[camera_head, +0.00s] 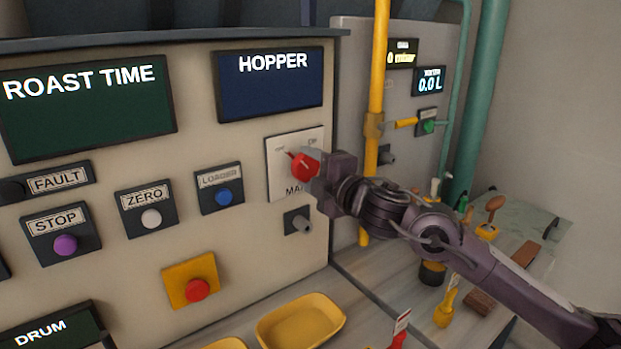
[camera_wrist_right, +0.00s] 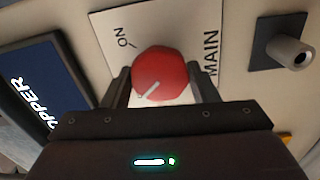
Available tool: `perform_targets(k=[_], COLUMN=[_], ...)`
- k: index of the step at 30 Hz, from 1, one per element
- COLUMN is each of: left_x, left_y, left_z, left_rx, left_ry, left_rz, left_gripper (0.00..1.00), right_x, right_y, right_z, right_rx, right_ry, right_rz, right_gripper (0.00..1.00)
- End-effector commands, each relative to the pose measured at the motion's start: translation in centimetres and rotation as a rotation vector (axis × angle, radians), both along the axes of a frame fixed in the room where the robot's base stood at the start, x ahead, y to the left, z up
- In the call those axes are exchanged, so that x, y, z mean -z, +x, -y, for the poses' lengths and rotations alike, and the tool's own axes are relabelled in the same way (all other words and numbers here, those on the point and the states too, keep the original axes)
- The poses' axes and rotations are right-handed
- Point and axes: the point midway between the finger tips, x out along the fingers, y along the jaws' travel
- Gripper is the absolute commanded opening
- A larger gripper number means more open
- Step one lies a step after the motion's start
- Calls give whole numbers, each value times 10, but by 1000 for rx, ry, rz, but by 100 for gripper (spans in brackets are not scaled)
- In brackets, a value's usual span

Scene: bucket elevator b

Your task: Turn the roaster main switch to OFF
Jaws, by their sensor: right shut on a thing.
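The roaster main switch is a red rotary knob (camera_head: 302,166) on a white plate (camera_head: 283,185) lettered MAIN, below the HOPPER display. In the right wrist view the red knob (camera_wrist_right: 160,76) carries a pale pointer line, and the word ON with a tick shows on the plate. The OFF lettering is not clearly readable. My right gripper (camera_head: 312,168) reaches in from the right in the head view. In the right wrist view its two fingers (camera_wrist_right: 160,86) sit on either side of the knob, shut on it. My left gripper is not in view.
A grey peg-like fitting (camera_head: 298,222) sticks out below the switch plate. The LOADER button (camera_head: 222,196) is to the left and a red button on a yellow plate (camera_head: 192,283) is lower left. A yellow pipe (camera_head: 376,90) stands right of the panel. A yellow tray (camera_head: 301,322) lies below.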

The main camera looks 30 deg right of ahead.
Motion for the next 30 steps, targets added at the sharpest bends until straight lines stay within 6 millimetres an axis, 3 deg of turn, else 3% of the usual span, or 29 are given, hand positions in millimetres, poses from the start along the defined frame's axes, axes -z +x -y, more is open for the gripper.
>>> perform_targets(k=[23,24,28,30], left_x=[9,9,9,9], left_y=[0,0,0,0], left_z=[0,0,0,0], left_rx=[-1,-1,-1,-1], left_ry=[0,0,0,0], left_rz=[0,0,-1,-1], left_gripper=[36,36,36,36], right_x=[1,1,1,1], right_y=[0,0,0,0], right_z=[0,0,0,0], right_rx=[-1,-1,-1,-1], right_ry=[-102,-102,-101,-100], right_rz=[11,11,12,12], right_gripper=[31,58,75,75])
